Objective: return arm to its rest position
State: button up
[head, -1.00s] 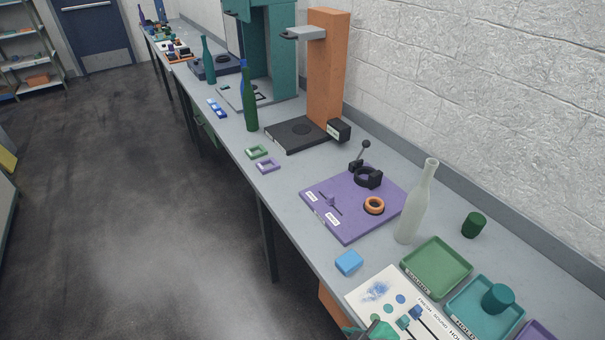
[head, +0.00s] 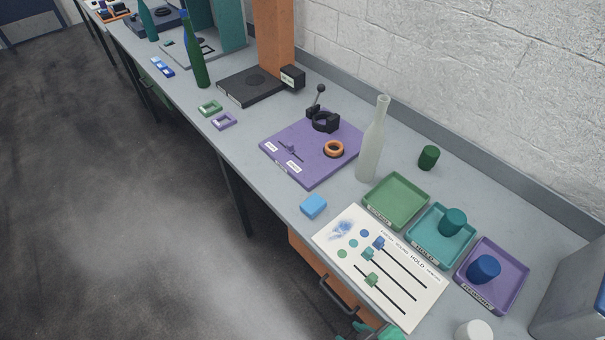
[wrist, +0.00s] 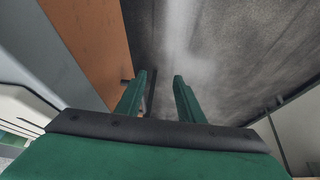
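My gripper (wrist: 160,95) has two green fingers standing apart with nothing between them, so it is open and empty. In the wrist view it points down past an orange drawer front (wrist: 92,38) toward the dark floor. In the head view only a green part of my arm shows at the bottom edge, in front of the bench and below the white slider board (head: 405,305). The rest of the arm is out of frame.
The grey bench carries a purple fixture plate (head: 290,145), a pale bottle (head: 371,145), a blue block (head: 314,206) and green, teal and purple trays. A drawer handle (head: 338,300) juts out near my arm. The floor (head: 130,230) to the left is clear.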

jog(key=s+a+f+m+t+h, duration=0.1)
jog(key=s+a+f+m+t, duration=0.2)
jog(key=s+f+m+t, duration=0.15)
jog(key=a+r+t, duration=0.2)
jog(key=a+t, duration=0.2)
jog(key=a, duration=0.5)
notch_tip(320, 180, up, 11)
jog(key=s+m+t+h, duration=0.1)
jog(key=m+t+h, duration=0.1)
jog(key=m, duration=0.1)
jog(key=shift+s+f, duration=0.2)
jog(key=shift+s, duration=0.2)
dwell(1.5)
